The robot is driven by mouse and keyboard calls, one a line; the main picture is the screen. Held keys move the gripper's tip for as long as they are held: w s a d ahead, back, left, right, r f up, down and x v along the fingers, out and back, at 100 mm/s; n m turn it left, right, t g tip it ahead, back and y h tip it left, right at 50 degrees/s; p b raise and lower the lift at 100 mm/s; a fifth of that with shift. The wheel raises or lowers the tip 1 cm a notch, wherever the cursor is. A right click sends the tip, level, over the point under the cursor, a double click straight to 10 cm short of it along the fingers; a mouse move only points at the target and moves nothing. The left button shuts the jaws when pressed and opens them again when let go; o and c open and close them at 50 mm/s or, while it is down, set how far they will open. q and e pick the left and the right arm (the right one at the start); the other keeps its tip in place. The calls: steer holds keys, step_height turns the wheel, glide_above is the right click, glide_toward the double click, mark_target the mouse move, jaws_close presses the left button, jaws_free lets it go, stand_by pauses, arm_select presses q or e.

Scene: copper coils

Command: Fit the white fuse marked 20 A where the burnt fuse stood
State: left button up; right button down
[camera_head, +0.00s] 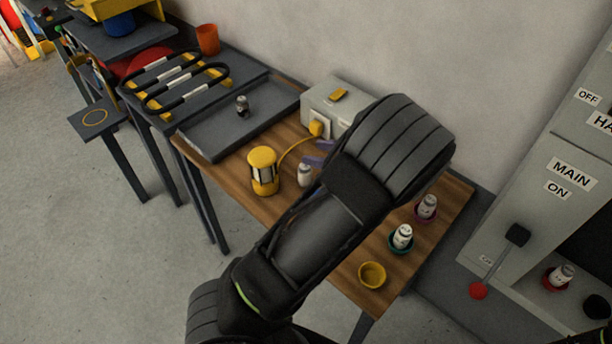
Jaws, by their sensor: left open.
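A white fuse (304,175) stands on the wooden table beside a yellow lantern; I cannot read its marking. My left gripper (318,153) is open, its purple fingers just above and behind this fuse, partly hidden by my own arm. A dark, burnt-looking fuse (243,106) stands in the grey tray (215,147). White fuses stand in a green cup (402,250) and a purple cup (427,214). A yellow cup (372,275) is empty. In the cabinet at right, a white fuse (562,274) sits in a red holder, with a black round part (597,306) beside it.
The lantern (263,170) is cabled to a grey box (340,104) at the table's back. The cabinet (560,140) reads MAIN ON; its red-knobbed lever (479,290) points down. A rack of black bars (180,82) stands beyond the tray. My arm covers the table's middle.

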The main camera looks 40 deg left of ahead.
mark_target(310, 174)
arm_select(q)
step_height(310, 174, down, 9)
steer(key=b, duration=0.8)
steer(key=shift+w+r, duration=0.15)
steer(key=shift+r, duration=0.1)
steer(key=shift+a, duration=0.1)
steer(key=shift+a, duration=0.3)
steer(key=shift+x, duration=0.95)
